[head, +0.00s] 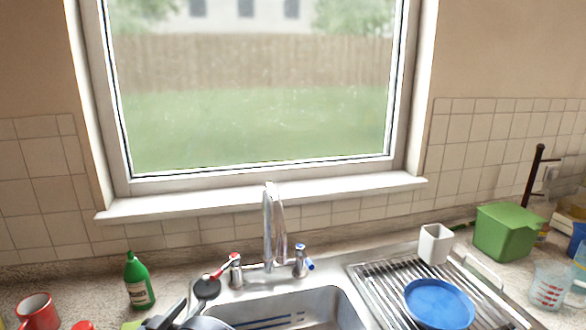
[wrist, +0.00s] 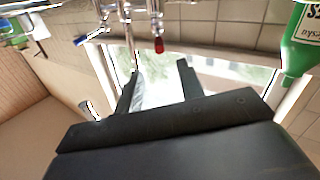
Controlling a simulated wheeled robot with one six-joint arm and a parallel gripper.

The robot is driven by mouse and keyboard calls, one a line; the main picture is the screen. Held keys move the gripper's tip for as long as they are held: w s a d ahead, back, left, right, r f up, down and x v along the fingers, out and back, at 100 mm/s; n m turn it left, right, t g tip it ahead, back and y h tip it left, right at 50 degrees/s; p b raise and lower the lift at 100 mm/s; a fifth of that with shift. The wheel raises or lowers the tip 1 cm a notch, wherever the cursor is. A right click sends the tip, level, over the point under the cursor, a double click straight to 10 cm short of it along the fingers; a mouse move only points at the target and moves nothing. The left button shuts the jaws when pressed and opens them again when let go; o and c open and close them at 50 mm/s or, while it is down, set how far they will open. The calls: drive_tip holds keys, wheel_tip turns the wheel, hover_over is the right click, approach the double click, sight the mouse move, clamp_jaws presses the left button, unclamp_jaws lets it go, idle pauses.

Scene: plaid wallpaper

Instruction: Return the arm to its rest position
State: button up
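My gripper (wrist: 160,84) shows in the wrist view with its two dark fingers apart. Nothing is held between them; the window and wall show through the gap. The wrist picture is turned over, with the counter along its top edge. In the head view, a dark shape (head: 172,318) at the bottom edge, over the left side of the sink, looks like part of my gripper, but it is cut off by the frame.
The sink (head: 330,300) has a tall faucet (head: 274,228) behind it. A green bottle (head: 138,280) and red mug (head: 38,312) stand left. A drying rack holds a blue plate (head: 438,304) and white cup (head: 435,243). A green box (head: 503,231) stands right.

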sight(216, 278)
drive_tip(key=p+x, duration=0.2)
drive_tip(key=x, duration=0.9)
drive_tip(key=shift+w+d, duration=0.1)
drive_tip(key=shift+d+f+y, duration=0.15)
drive_tip(key=shift+y, duration=0.15)
drive_tip(key=shift+s+d+n+y+b, duration=0.3)
drive_tip(key=shift+n+y+b, duration=0.2)
drive_tip(key=shift+y, duration=0.1)
drive_tip(key=shift+d, duration=0.1)
